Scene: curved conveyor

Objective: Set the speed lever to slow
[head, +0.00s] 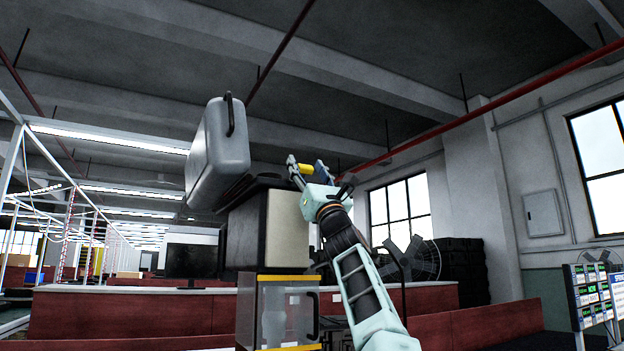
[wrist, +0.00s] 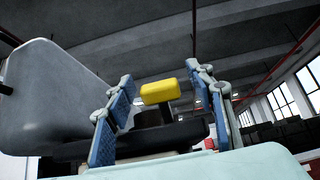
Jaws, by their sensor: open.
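The yellow knob (wrist: 160,92), apparently the speed lever's handle, sits above a dark mount in the wrist view. It also shows small and yellow in the head view (head: 305,169). My gripper (wrist: 160,78) is open, with one blue-padded finger on each side of the knob and a visible gap to each. In the head view my gripper (head: 307,164) is raised at the upper right of a black and cream box (head: 285,222). The lever's lower part is mostly hidden, and I cannot read any slow mark.
A large grey case (head: 218,145) stands tilted close left of my gripper, also large at left in the wrist view (wrist: 50,95). A clear container with yellow bands (head: 285,312) is below the box. Red partitions (head: 130,312) run behind. The space above is free.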

